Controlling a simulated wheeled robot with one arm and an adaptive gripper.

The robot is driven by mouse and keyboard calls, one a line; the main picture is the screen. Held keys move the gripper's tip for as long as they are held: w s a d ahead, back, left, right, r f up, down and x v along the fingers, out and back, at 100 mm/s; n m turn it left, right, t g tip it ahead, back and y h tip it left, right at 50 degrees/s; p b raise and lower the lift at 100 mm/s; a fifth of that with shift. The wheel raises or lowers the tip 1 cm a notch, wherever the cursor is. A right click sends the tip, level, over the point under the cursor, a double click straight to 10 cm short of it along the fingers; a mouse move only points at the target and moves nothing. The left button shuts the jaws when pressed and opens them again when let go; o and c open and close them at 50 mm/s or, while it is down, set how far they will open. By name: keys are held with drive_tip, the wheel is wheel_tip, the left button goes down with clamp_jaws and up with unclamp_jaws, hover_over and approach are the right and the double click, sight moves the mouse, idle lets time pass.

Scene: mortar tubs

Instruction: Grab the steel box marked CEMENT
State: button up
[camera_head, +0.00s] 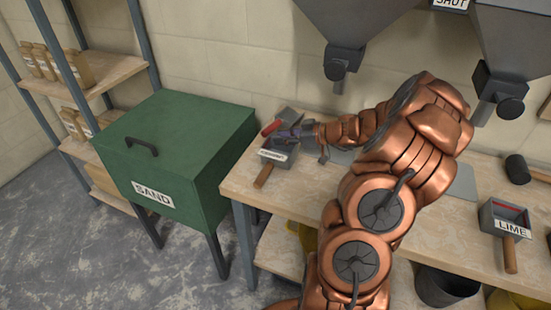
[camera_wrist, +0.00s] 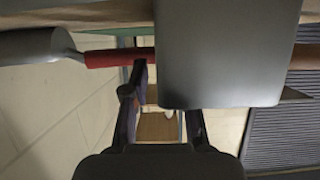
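The grey steel box marked CEMENT (camera_head: 275,155) sits on the near left end of the workbench, its wooden handle (camera_head: 263,177) pointing toward the front edge. My gripper (camera_head: 297,133) is low over the bench, right at the far side of the box. In the wrist view the box (camera_wrist: 225,55) is large and close. It hides the tip of one finger; the other finger shows beside it. The fingers (camera_wrist: 165,105) stand apart, with a gap between them. I cannot tell whether either touches the box.
A red-handled tool (camera_head: 271,128) lies beside the box; its red handle (camera_wrist: 115,57) crosses near one fingertip. The green SAND bin (camera_head: 180,145) stands left of the bench. The LIME box (camera_head: 506,215) and a black mallet (camera_head: 518,169) are at the right. Hopper spouts (camera_head: 343,63) hang above.

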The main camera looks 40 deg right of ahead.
clamp_jaws()
idle(0.7)
